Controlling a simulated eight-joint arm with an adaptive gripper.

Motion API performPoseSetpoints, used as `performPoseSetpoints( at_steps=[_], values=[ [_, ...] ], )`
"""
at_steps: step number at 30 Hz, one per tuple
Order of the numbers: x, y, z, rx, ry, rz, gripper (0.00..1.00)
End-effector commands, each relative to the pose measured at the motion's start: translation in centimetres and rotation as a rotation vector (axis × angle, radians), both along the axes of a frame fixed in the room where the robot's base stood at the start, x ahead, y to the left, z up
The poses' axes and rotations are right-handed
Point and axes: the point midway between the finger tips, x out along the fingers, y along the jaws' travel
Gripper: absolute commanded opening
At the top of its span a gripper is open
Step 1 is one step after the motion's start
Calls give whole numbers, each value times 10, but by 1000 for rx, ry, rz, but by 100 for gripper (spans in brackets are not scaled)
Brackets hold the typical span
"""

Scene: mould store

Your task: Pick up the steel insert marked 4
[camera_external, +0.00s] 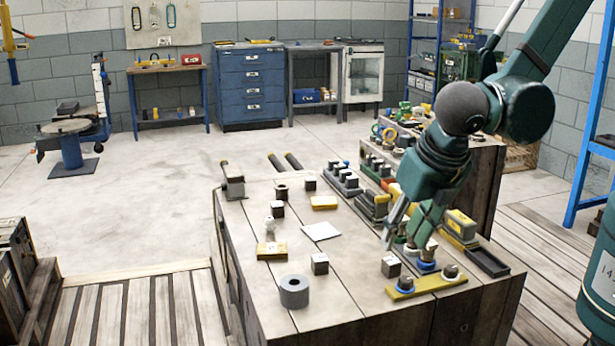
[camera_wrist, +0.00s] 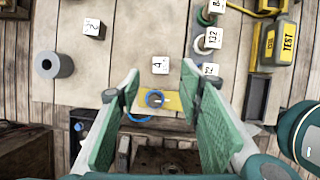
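The steel insert marked 4 (camera_wrist: 160,65) is a small block with a white top and a black mark that reads as a turned 4. In the external view a dark block with a light top (camera_external: 391,267) appears to be the same insert, standing on the wooden bench. My gripper (camera_external: 403,238) is above the bench near it, pointing down. In the wrist view my gripper (camera_wrist: 159,82) has its green fingers wide apart with nothing between them. The insert shows just beyond the fingertips and between their lines, not gripped.
A yellow plate (camera_external: 432,284) with a blue ring lies close by. A block marked 2 (camera_wrist: 92,27) and a grey hollow cylinder (camera_external: 294,292) stand left. Marked pieces (camera_wrist: 213,38) and a yellow TEST box (camera_wrist: 282,44) crowd the right. Bench between the blocks is bare.

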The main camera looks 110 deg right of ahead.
Motion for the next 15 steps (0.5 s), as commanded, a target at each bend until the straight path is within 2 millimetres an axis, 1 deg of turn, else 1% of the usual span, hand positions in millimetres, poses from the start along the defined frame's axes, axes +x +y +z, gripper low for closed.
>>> performPoseSetpoints(
  at_steps=[8,15],
  values=[
    [0,-1,-3,0,-1,-1,37],
    [0,-7,-19,0,-2,-1,37]
  ],
)
